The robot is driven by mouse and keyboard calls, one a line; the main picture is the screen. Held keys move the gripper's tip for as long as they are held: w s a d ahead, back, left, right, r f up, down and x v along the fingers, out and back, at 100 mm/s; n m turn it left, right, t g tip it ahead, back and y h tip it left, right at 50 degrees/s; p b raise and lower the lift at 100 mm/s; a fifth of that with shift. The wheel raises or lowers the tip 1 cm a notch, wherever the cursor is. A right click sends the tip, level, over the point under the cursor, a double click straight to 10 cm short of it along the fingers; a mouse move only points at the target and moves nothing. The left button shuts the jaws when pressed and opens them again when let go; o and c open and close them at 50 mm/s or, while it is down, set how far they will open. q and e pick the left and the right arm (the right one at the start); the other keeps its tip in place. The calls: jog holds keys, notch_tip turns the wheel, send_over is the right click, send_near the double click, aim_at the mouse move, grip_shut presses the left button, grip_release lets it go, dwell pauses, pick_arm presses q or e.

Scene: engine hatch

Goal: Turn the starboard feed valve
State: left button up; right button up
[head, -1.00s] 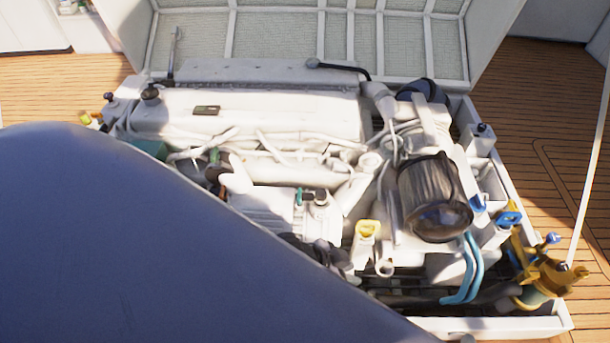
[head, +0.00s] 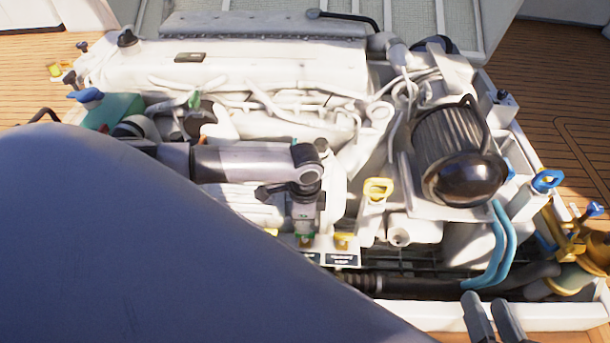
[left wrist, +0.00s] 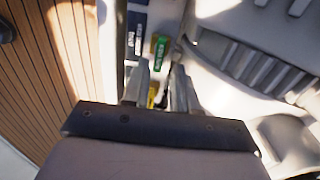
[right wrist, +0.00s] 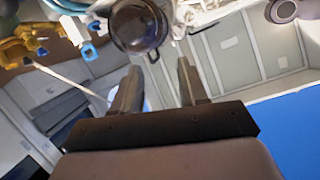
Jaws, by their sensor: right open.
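Two small label plates sit low on the engine's front, and the plate under a yellow fitting (head: 343,241) is the clearer one (head: 343,259). I cannot read surely which names the starboard feed valve. My left gripper (head: 305,228) points down just left of that fitting, partly hiding what is under it.
A yellow-topped filler (head: 378,190), a dark round filter (head: 462,165) and light-blue hoses (head: 500,245) stand right of the left gripper. A white hatch rim (head: 560,315) runs along the front. My own large bluish surface covers the lower left.

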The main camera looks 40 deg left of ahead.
aim_at(305, 237)
pick_arm(q)
notch_tip(305, 237, down, 5)
jog(key=b, duration=0.2)
jog(key=shift+f+b, duration=0.15)
jog(key=shift+b, duration=0.2)
jog(key=shift+f, duration=0.5)
pick_arm(e)
jog(key=shift+s+d+n+t+h, duration=0.2)
jog(key=shift+d+n+t, duration=0.15)
jog(key=shift+d, duration=0.2)
jog(key=shift+s+d+n+t+h, duration=0.15)
jog(key=shift+d+n+t, duration=0.1)
jog(key=shift+d+t, duration=0.25)
pick_arm(q)
jog(key=shift+d, duration=0.1)
grip_shut()
pick_arm(e)
jog(key=shift+r, duration=0.1)
